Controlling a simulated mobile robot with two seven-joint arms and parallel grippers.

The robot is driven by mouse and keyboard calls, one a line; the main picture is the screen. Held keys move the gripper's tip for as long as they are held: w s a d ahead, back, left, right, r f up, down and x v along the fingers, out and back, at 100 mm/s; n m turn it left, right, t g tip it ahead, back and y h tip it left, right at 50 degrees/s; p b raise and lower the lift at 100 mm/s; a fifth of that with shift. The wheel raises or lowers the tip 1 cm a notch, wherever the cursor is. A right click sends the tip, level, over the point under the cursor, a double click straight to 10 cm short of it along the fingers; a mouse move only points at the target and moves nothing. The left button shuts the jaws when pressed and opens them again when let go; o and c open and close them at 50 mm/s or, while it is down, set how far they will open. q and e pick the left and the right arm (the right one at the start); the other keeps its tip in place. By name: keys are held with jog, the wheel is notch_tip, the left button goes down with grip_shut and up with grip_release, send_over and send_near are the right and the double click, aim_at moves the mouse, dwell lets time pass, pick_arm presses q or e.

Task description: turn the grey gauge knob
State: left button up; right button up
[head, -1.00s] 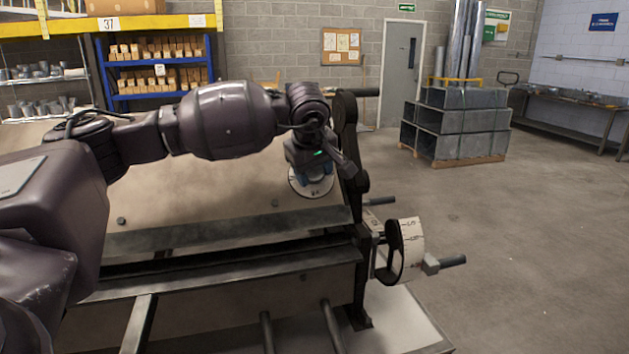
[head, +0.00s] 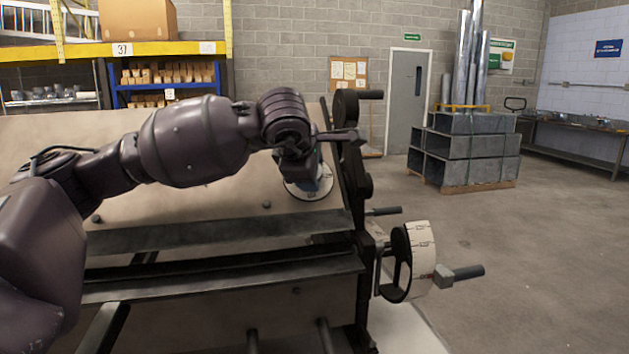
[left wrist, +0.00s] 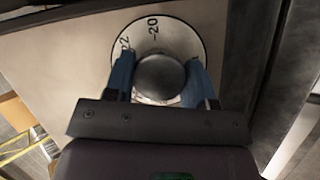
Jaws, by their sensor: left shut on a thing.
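The grey gauge knob (left wrist: 160,77) is a round, domed knob at the middle of a white dial (left wrist: 178,38) in the left wrist view. The dial carries black marks, with 20 and 22 readable. My left gripper (left wrist: 160,84) has its blue fingers on both sides of the knob and is shut on it. In the head view the dial (head: 298,190) sits on the beige panel of the machine, and my left gripper (head: 318,178) is in front of it, hiding the knob. My right gripper is not in view.
A black side frame (head: 350,150) with levers stands right beside the dial. A white graduated wheel (head: 421,256) with a black handle (head: 468,272) juts out at lower right. Stacked ducts (head: 465,150) stand far behind on open floor.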

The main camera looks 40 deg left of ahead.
pick_arm(q)
jog(key=shift+f+n+t+y+b, duration=0.15)
jog(key=shift+n+t+y+b, duration=0.15)
jog(key=shift+n+b, duration=0.5)
jog(key=shift+n, duration=0.8)
jog(key=shift+r+y, duration=0.25)
jog(key=shift+y, duration=0.05)
jog(key=o, duration=0.9)
jog(key=p+v, duration=0.1)
jog(key=v, duration=0.9)
jog(key=shift+s, duration=0.45)
